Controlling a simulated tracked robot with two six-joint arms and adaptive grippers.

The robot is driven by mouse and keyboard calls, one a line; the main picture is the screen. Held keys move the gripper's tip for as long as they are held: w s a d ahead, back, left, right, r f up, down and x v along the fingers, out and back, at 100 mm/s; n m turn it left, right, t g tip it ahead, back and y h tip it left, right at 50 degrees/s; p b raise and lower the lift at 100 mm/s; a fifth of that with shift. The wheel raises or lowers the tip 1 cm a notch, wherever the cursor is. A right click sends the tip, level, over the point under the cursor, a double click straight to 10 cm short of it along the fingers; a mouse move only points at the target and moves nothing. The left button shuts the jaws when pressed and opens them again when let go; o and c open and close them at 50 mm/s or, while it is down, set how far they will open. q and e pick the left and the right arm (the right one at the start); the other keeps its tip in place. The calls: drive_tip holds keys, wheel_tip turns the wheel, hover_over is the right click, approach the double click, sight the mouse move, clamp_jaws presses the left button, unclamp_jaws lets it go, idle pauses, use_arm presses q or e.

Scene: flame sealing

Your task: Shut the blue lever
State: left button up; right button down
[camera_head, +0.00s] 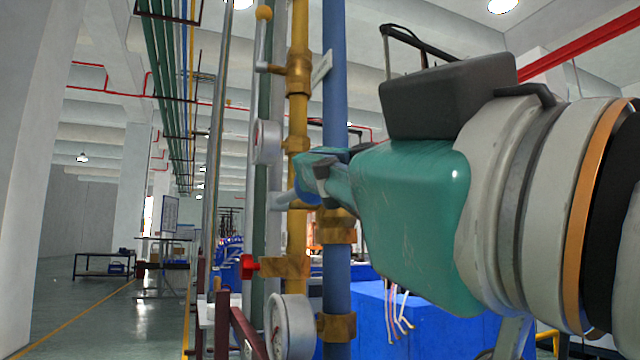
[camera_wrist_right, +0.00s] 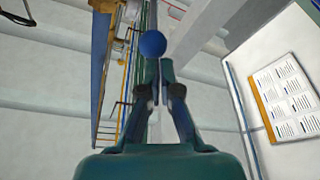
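The blue lever's round knob (camera_wrist_right: 152,44) shows in the right wrist view, in line with the tips of my right gripper (camera_wrist_right: 158,66). In the head view the blue knob (camera_head: 307,197) is partly hidden by my teal right gripper (camera_head: 312,172), which comes in from the right in front of the pipes. Its two fingers are close together, with a narrow gap between them in the wrist view. The knob is at or just past the fingertips; I cannot tell whether they grip its stem. My left gripper is not in view.
A yellow pipe (camera_head: 298,100) and a blue pipe (camera_head: 335,75) stand upright by the gripper. A yellow-knobbed lever (camera_head: 264,14) is above, a red lever (camera_head: 250,266) below. Gauges (camera_head: 290,328) stick out nearby. Blue boxes (camera_head: 400,325) stand behind; the floor at left is open.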

drive_tip(key=v, duration=1)
drive_tip(key=shift+r, duration=0.2)
